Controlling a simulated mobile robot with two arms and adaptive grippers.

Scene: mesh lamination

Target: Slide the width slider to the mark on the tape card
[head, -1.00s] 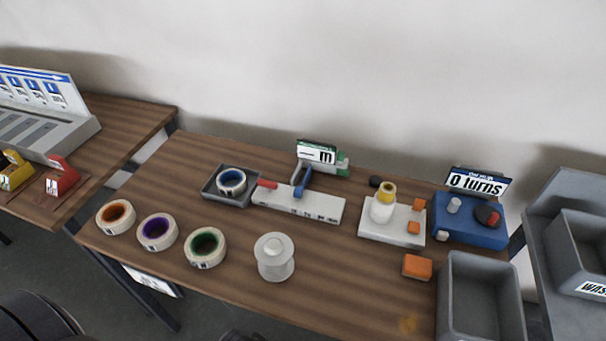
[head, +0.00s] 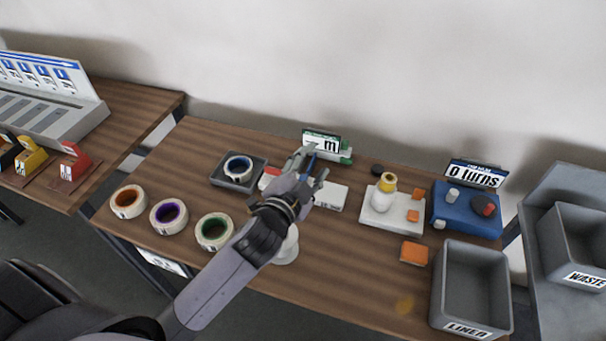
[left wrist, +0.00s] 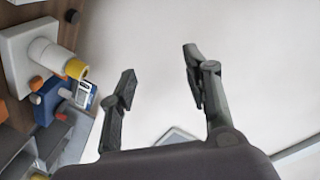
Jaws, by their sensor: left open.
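The white slider base (head: 330,196) lies at the middle of the table, largely hidden behind my left arm. My right gripper is not in view.
Several tape rolls (head: 169,215) line the front left. A white pad (head: 375,221) with a bottle, a blue box (head: 467,222) and a grey liner bin (head: 472,270) are right. A white spool (head: 287,252) is partly behind my arm.

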